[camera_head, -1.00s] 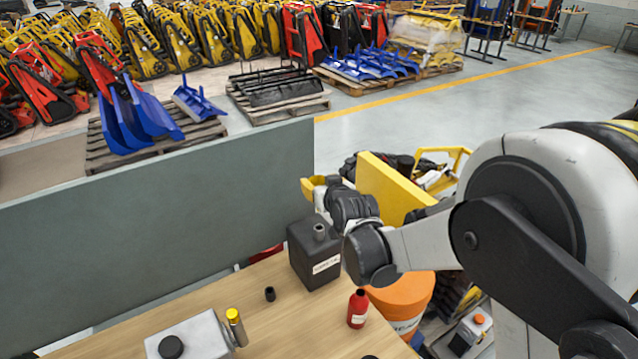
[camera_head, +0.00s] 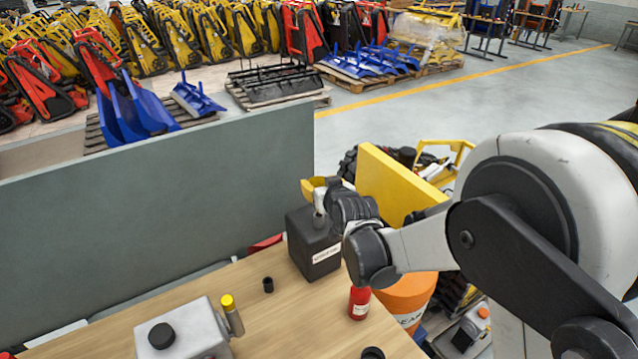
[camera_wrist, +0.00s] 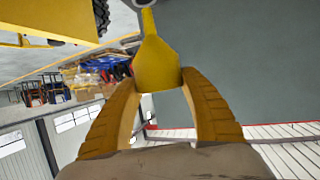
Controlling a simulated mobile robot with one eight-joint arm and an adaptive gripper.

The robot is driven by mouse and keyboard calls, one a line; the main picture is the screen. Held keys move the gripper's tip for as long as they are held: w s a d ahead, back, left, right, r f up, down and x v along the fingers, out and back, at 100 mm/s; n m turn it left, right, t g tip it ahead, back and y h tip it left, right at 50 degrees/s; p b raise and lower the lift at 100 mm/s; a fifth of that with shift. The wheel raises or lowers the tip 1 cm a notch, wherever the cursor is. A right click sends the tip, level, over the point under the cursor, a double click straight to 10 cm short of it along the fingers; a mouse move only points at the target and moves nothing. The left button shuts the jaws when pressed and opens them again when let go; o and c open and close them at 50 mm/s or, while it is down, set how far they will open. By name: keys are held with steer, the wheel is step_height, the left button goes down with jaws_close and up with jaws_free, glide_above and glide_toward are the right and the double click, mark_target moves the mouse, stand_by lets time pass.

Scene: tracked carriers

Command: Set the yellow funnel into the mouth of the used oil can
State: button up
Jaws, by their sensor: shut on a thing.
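The yellow funnel (camera_head: 309,186) is held by my gripper above the dark used oil can (camera_head: 313,250), which stands at the back right of the table. My gripper (camera_wrist: 162,75) is shut on the funnel; in the wrist view the cone (camera_wrist: 156,62) sits between the two orange-yellow fingers, spout pointing to the top of the picture. The can's grey neck (camera_head: 319,220) shows below the gripper. A grey ring shows at the spout's tip in the wrist view. Whether the spout has entered the mouth cannot be told. My wrist hides part of the funnel.
A grey-green panel (camera_head: 170,215) stands behind. An orange bucket (camera_head: 408,295) is right of the table.

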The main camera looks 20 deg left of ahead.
steer(key=shift+f+b, duration=1.6)
steer(key=shift+f, duration=0.4)
steer(key=o, duration=1.2)
steer(key=v, duration=1.2)
steer(key=shift+r, duration=0.15)
